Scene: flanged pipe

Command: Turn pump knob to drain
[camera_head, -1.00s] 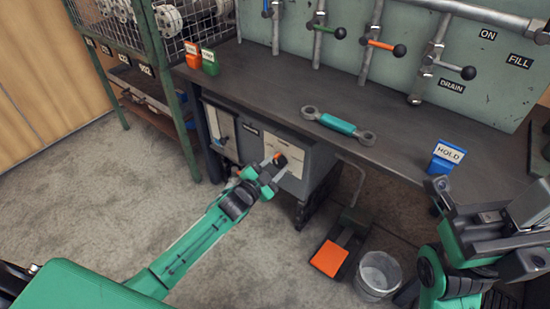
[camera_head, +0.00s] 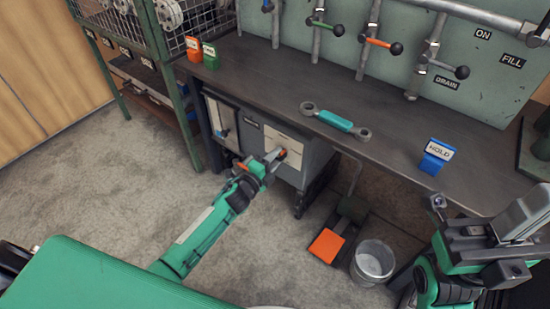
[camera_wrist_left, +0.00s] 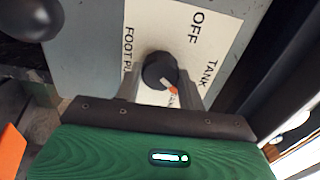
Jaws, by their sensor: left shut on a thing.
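The pump knob (camera_head: 281,153), dark with an orange mark, is on a pale label plate (camera_head: 283,141) on the front of the grey cabinet under the bench. My left gripper (camera_head: 272,158) reaches it and is shut on it. In the left wrist view the round black knob (camera_wrist_left: 158,68) sits between my left fingers (camera_wrist_left: 160,82). Its orange mark points down and slightly right. The plate there reads OFF, TANK and a partly hidden FOOT PU; another label below the knob is mostly covered. My right gripper (camera_head: 440,205) is at the right, apart from the knob; its opening is unclear.
The bench (camera_head: 285,75) carries a teal-handled wrench (camera_head: 335,120), a blue HOLD block (camera_head: 436,156) and orange and green blocks at the left. An orange foot pedal (camera_head: 327,245) and bucket (camera_head: 373,262) stand on the floor. Valve levers and a DRAIN sign (camera_head: 446,83) are behind.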

